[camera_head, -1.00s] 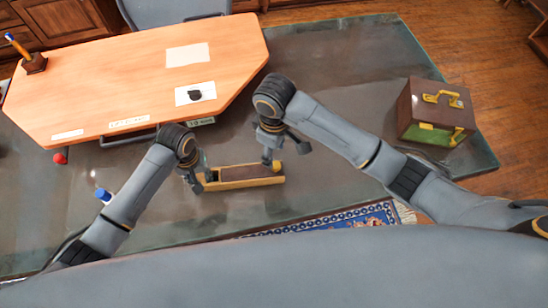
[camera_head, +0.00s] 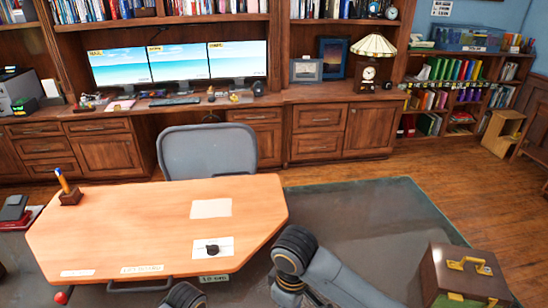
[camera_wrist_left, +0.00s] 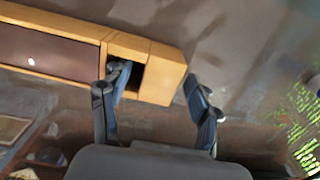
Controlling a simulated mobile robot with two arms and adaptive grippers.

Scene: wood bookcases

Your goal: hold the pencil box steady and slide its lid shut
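The pencil box (camera_wrist_left: 165,75) shows in the left wrist view, a light wood box with a dark brown lid panel (camera_wrist_left: 50,52) on the left. A dark opening shows between the lid's light end strip and the box's right end. My left gripper (camera_wrist_left: 157,75) is open, one finger at the opening and the other just beyond the box's right end. I cannot tell if either finger touches. In the head view the box is below the frame. My right arm's wrist shows there, with the right gripper (camera_head: 286,287) cut off at the bottom edge, its fingertips hidden.
A wooden desk (camera_head: 130,225) with papers and a pen holder (camera_head: 70,195) stands at the left. A brown case (camera_head: 465,275) with yellow handles stands at the right. A grey chair (camera_head: 208,150) and bookcases (camera_head: 330,130) are behind. The glass surface (camera_head: 370,225) between desk and case looks clear.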

